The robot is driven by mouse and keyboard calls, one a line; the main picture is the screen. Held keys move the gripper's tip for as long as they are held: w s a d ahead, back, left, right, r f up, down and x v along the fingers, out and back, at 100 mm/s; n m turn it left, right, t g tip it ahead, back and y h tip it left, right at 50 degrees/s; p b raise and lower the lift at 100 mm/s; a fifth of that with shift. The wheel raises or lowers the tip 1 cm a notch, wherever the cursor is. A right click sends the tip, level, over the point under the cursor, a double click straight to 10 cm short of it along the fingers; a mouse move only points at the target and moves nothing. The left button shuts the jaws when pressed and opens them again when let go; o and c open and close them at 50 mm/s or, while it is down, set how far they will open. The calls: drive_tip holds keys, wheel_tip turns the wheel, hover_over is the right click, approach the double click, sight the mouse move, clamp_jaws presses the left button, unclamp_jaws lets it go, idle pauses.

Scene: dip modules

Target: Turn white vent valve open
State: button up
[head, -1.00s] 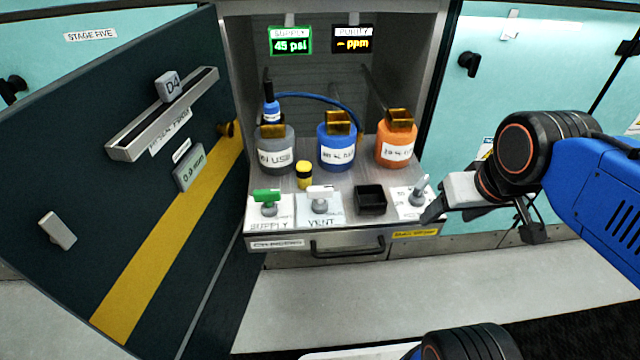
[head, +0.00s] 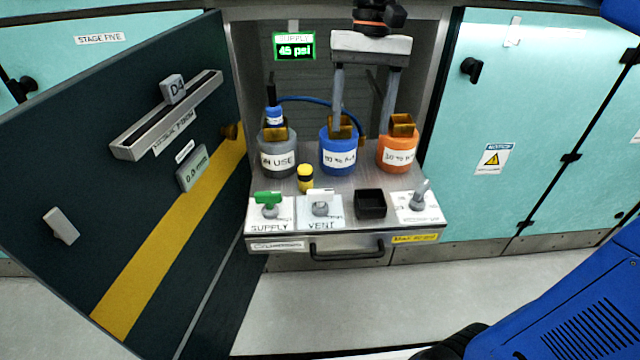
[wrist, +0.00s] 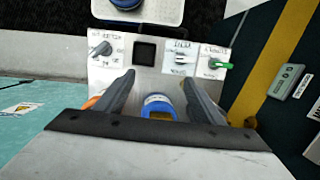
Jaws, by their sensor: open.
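The white vent valve (head: 321,207) sits on the VENT plate on the pulled-out shelf, between the green supply valve (head: 268,203) and a black square cup (head: 370,204). In the wrist view the vent valve (wrist: 181,59) shows above and right of the jaws; its exact handle angle is hard to tell. My gripper (head: 362,122) is open and empty, pointing down over the back of the shelf, behind the valve row. Its two fingers stand wide apart near the blue bottle (head: 338,152). In the wrist view my gripper (wrist: 158,84) straddles that bottle's picture; whether they touch is unclear.
A grey bottle (head: 277,158) and an orange bottle (head: 397,153) flank the blue one. A small yellow container (head: 305,177) stands behind the vent plate. A grey-handled valve (head: 418,203) is at the right. The open dark door (head: 110,230) bounds the left side.

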drive_tip(key=g, duration=0.2)
approach(320, 190)
drive_tip(key=shift+h, duration=0.3)
drive_tip(key=x, duration=0.8)
drive_tip(key=shift+a+f, duration=0.2)
drive_tip(key=shift+f, duration=0.15)
drive_tip(key=shift+c, duration=0.2)
drive_tip(key=c, duration=1)
